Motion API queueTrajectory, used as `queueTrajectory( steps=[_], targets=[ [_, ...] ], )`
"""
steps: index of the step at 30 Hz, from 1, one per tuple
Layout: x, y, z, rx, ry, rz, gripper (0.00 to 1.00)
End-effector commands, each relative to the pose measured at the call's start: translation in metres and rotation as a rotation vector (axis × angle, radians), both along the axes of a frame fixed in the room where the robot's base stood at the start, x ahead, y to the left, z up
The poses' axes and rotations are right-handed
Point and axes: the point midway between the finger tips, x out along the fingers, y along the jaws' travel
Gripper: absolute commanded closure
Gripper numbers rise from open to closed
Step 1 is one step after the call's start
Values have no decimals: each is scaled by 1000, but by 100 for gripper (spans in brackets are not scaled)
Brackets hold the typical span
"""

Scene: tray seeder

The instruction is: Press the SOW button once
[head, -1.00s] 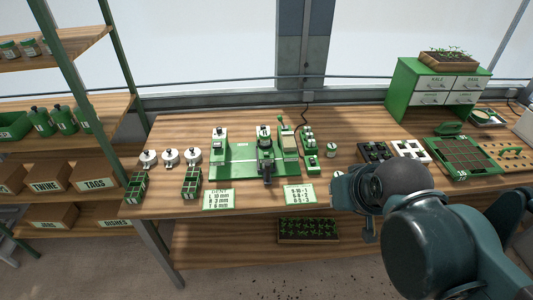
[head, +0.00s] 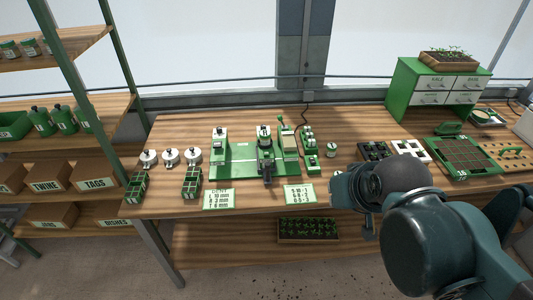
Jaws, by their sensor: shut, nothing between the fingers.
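The green tray seeder (head: 232,170) stands in the middle of the bench, with upright white-and-green units on its base. A column of small green-and-white parts (head: 309,140) stands at its right side, with a small green box (head: 313,163) at the near end. No SOW label is readable at this size, so I cannot tell which part is the button. My gripper (head: 357,202) is at the right front of the bench, to the right of the seeder and apart from it. It is shut and empty, and its fingers are mostly hidden by my arm.
Two printed cards (head: 299,194) lie along the front edge. White-lidded pots (head: 171,157) and green cell trays (head: 191,183) stand at left. A small round knob-like piece (head: 331,150) and dark and white trays (head: 374,151) lie right of the seeder. A green drawer cabinet (head: 407,88) stands behind.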

Motion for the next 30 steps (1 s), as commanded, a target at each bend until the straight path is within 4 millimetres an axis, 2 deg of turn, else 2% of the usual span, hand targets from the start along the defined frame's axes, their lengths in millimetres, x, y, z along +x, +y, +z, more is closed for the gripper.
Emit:
queueTrajectory(
  steps=[10,30],
  targets=[
    [26,10,12,-24,0,90,100],
    [102,41,31,-99,-20,358,100]
  ],
)
